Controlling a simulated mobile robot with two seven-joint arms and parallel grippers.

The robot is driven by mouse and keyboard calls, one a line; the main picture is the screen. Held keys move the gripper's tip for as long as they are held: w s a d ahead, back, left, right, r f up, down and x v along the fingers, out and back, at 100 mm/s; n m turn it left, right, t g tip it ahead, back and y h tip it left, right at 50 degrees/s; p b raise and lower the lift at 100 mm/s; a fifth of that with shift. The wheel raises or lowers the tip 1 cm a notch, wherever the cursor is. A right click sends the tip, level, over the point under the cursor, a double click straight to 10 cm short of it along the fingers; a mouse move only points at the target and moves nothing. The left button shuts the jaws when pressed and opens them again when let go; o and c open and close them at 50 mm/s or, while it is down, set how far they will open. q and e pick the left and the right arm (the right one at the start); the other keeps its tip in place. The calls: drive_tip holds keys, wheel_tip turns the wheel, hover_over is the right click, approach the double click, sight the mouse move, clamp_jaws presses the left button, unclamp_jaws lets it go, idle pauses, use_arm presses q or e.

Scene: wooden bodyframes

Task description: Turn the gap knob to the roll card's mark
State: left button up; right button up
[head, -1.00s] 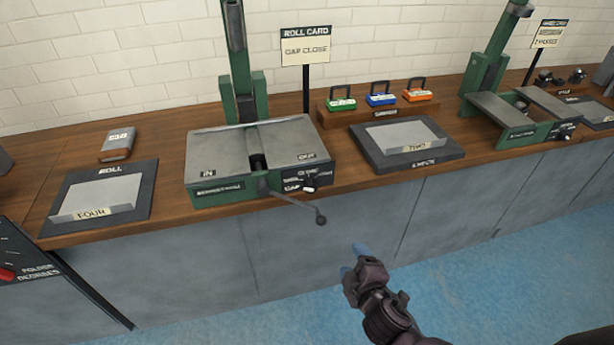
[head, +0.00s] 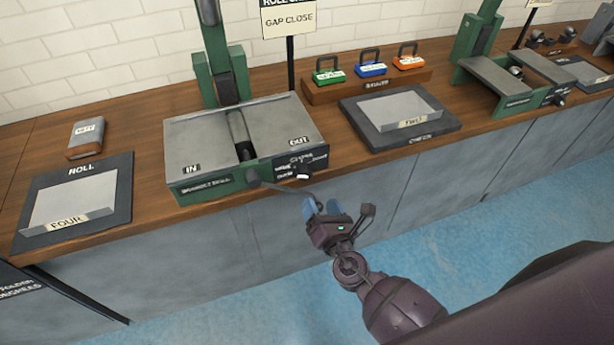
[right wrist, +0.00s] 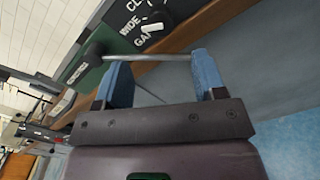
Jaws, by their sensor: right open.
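The roll card (head: 288,20) reads GAP CLOSE and stands on a black post behind the green roll machine (head: 215,185). The gap knob (head: 303,171) is black with a white part, on the machine's front right beside a label plate; it also shows in the right wrist view (right wrist: 153,27) near the letters CL, WIDE and GAP. I cannot tell its exact setting. My right gripper (head: 327,207) is open, below and right of the knob and apart from it. In the right wrist view, a thin crank rod (right wrist: 150,57) runs beyond the blue fingertips (right wrist: 160,75). My left gripper is out of view.
The crank (head: 254,177) juts from the machine's front, its end hidden by my gripper. Trays marked FOUR (head: 70,205) and TWO (head: 400,112) flank the machine. Green, blue and orange weights (head: 370,68) stand behind. The floor in front of the bench is clear.

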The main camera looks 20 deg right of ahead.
sight(306, 177)
drive_tip(key=w, duration=0.9)
drive_tip(key=shift+w+a, duration=0.15)
drive_tip(key=shift+w, duration=0.1)
drive_tip(key=c, duration=0.9)
